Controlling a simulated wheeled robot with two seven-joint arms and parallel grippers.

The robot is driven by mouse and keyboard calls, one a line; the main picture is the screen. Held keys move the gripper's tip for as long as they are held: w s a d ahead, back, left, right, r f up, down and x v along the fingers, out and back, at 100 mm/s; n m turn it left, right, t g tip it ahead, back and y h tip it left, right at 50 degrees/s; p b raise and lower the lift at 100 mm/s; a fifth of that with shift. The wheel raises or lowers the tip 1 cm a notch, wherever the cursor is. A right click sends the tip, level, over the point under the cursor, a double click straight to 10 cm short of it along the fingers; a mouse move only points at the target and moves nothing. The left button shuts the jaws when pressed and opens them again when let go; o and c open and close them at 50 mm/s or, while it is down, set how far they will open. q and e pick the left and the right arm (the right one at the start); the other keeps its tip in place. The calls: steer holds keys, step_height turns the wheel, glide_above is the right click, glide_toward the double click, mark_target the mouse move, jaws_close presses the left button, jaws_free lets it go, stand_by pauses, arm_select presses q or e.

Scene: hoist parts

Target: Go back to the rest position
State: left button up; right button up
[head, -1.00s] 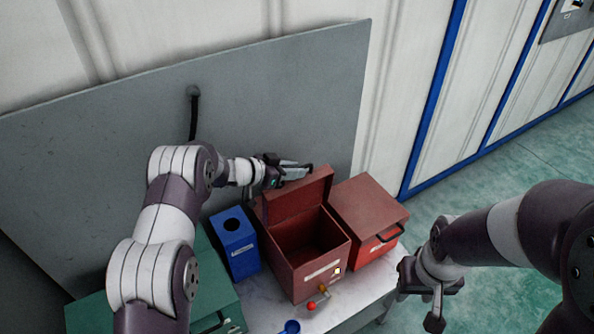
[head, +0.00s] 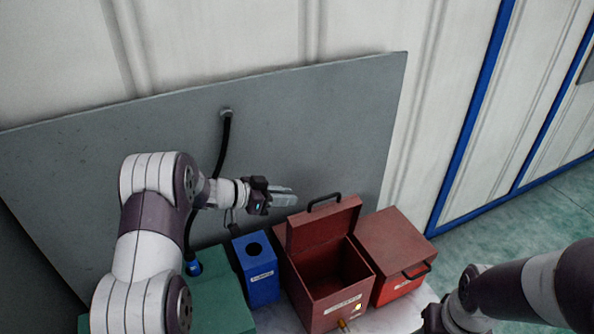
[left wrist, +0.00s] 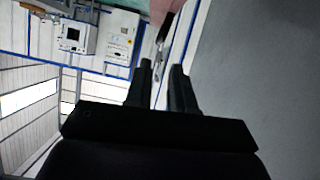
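My left gripper (head: 284,197) is in front of the grey panel, just left of the raised lid of the open red box (head: 325,275). A gap shows between its two dark fingers in the left wrist view (left wrist: 164,85), with nothing held there. The lid (head: 325,220) stands up at the back of the box, with a black handle (head: 324,201) on top, apart from the fingers. My right gripper (head: 432,320) is at the bottom edge of the head view, largely cut off, and its fingers do not show clearly.
A shut red box (head: 398,250) stands right of the open one. A blue box with a round hole (head: 257,272) and a green box (head: 222,305) stand left. A grey panel (head: 300,130) with a black cable (head: 223,150) rises behind. Green floor (head: 560,205) is clear at right.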

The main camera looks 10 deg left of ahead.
arm_select(q)
steer(key=a+f+n+t+y, duration=0.2)
steer(key=a+f+n+y, duration=0.25)
steer(key=a+y, duration=0.35)
steer(key=s+a+f+n+g+y, duration=0.2)
steer(key=s+a+y, duration=0.1)
steer(key=s, duration=0.3)
steer(key=s+d+r+n+g, duration=0.1)
steer(key=s+d+r+g, duration=0.1)
steer(key=s, duration=0.6)
steer(key=s+d+r+n+g, duration=0.1)
steer(key=s+d, duration=0.3)
steer(key=s, duration=0.4)
steer(key=s+d+r+n+g, duration=0.1)
steer(key=s+d+r+g, duration=0.2)
steer(key=s, duration=0.5)
